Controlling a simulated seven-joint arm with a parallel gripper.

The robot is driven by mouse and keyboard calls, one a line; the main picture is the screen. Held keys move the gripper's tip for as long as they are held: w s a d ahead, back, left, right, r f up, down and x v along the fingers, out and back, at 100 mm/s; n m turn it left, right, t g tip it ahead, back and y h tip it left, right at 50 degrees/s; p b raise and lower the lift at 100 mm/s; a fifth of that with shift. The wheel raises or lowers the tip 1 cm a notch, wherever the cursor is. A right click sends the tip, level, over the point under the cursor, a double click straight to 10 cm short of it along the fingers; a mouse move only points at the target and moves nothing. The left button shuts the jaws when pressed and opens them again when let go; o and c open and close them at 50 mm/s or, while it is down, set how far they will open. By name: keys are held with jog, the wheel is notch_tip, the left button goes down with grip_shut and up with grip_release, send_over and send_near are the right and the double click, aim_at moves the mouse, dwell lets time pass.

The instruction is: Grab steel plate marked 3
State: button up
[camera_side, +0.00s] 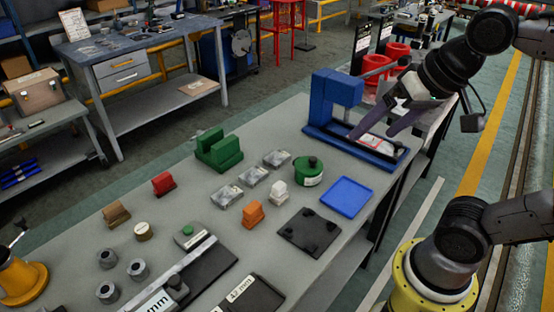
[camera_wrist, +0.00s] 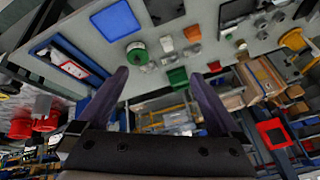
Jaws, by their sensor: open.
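My gripper (camera_side: 372,134) is open and empty, its two purple fingers above the blue fixture on the right of the bench. In the wrist view my gripper (camera_wrist: 158,75) spreads its fingers with nothing between them. A pale flat plate with a red-edged label (camera_side: 371,142) lies on the fixture's base, partly behind the fingers; it also shows in the wrist view (camera_wrist: 75,70). I cannot read a 3 on any piece.
The blue fixture (camera_side: 331,99) has a tall upright part beside my fingers. A green canister (camera_side: 308,171), blue tray (camera_side: 345,197), black plate (camera_side: 309,233), green block (camera_side: 219,149), orange block (camera_side: 252,214) and red block (camera_side: 164,184) stand on the bench.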

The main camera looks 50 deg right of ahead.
jog(key=w+r+m, duration=0.3)
jog(key=w+r, duration=0.1)
jog(key=w, duration=0.1)
jog(key=m+g, duration=0.6)
jog(key=m, duration=0.4)
send_over(277, 157)
notch_tip(277, 157, down, 27)
jog(key=shift+w+a+f, duration=0.1)
jog(key=shift+a+f, duration=0.05)
jog(key=shift+f, duration=0.05)
jog(key=shift+d+f, duration=0.2)
jog(key=shift+f, duration=2.7)
